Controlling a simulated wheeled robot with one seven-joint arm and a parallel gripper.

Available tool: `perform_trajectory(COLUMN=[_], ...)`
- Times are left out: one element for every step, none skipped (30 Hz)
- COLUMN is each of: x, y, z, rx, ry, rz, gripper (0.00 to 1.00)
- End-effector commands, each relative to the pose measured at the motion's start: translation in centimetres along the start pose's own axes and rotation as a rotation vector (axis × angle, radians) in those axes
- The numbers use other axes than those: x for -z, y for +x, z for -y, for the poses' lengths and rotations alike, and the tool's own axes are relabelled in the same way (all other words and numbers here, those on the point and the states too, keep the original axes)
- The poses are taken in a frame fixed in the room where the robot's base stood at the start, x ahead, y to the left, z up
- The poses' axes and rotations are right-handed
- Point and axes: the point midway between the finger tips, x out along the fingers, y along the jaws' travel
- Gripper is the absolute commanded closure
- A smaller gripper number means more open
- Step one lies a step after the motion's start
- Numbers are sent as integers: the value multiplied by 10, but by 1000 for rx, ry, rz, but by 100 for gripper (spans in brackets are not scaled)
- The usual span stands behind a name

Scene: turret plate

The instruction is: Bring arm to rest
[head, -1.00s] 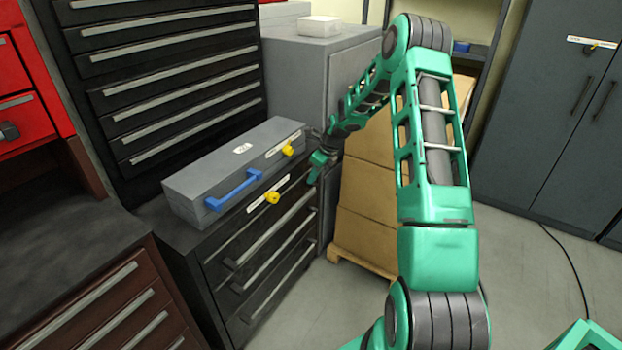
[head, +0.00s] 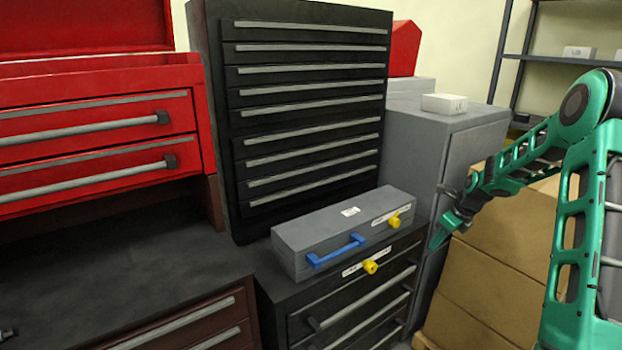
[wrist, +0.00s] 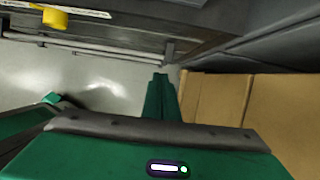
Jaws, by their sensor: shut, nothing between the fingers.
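My green arm comes in from the right in the head view. My gripper (head: 442,232) hangs at its end, just right of the low black drawer cabinet (head: 300,301) and in front of the grey cabinet (head: 428,150). It is shut and empty. In the wrist view my gripper's fingers (wrist: 160,97) are together, pointing at the gap between the drawer fronts and the cardboard boxes (wrist: 215,97). It touches nothing that I can see.
A grey case (head: 325,240) with a blue handle (head: 337,251) lies on the low cabinet. Yellow knobs (head: 370,267) stick out from the cabinet and case. Stacked cardboard boxes (head: 490,285) stand close beside my arm. A red tool chest (head: 100,140) is at left.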

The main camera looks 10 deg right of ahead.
Motion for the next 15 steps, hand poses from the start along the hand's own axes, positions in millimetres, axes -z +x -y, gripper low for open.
perform_trajectory(x=[1,3,7,10,15,20,26,31,38,44,50,57,63,70,78], y=[-8,-13,-22,-30,-38,-50,-59,-69,-81,-90,-99,-111,-120,-129,-141], z=[-4,-8,-14,-19,-25,-33,-39,-46,-54,-61,-67,-77,-83,-90,-100], rx=[6,8,11,14,15,16,16,14,11,6,3,-6,-12,-20,-30], ry=[-39,-71,-125,-171,-222,-296,-352,-409,-482,-537,-590,-661,-714,-764,-833], rz=[-12,-23,-41,-56,-73,-98,-117,-135,-159,-176,-193,-213,-228,-243,-260], gripper=[100,100,100,100,100,100,100,100,100,100,100,100,100,100,100])
